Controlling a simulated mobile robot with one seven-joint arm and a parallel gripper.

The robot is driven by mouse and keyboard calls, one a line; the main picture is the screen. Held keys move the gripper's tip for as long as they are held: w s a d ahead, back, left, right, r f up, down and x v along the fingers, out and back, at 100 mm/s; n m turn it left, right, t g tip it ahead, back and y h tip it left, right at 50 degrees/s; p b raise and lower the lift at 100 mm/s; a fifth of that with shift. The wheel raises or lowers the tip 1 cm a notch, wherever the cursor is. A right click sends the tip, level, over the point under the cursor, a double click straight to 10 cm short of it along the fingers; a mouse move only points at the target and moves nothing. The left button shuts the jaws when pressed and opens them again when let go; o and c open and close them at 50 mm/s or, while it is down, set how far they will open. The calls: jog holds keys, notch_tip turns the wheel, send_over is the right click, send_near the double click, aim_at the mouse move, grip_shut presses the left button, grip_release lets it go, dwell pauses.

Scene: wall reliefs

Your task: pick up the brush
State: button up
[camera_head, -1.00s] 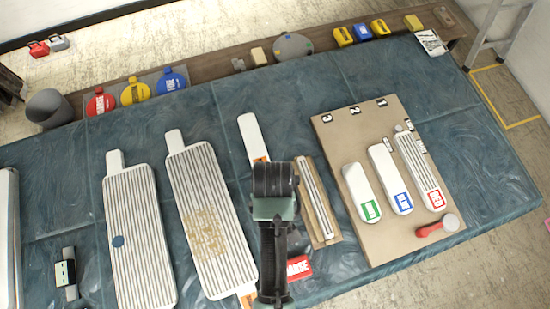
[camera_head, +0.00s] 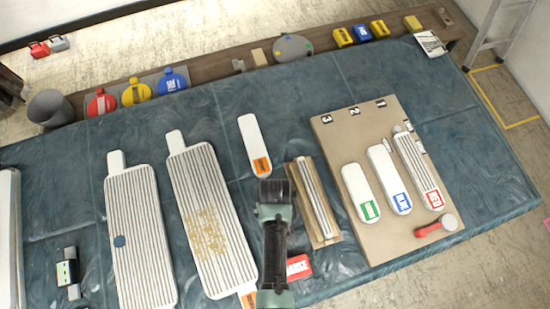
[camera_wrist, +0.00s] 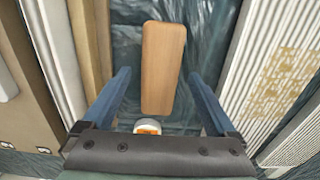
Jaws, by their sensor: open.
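A long tan wooden block with rounded ends, probably the brush (camera_wrist: 163,55), lies in the wrist view on the blue sheet. No bristles show, so I cannot be sure of it. My gripper (camera_wrist: 159,76) is open, with one blue finger on each side of the block in the picture. I cannot tell how far above it the fingers are. In the head view my gripper (camera_head: 274,192) is over the sheet, between the large ribbed board and the wooden frame. The block is not visible there, likely hidden behind my arm.
A white piece with an orange label (camera_head: 253,140) lies just beyond my gripper. A ribbed board (camera_head: 205,190) is on the left, a wooden frame (camera_head: 327,232) on the right. A red block (camera_head: 299,266) and a red-handled tool (camera_head: 430,230) lie farther right.

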grip_shut()
dwell(0.5)
notch_tip(320, 180, up, 10)
dwell(0.6)
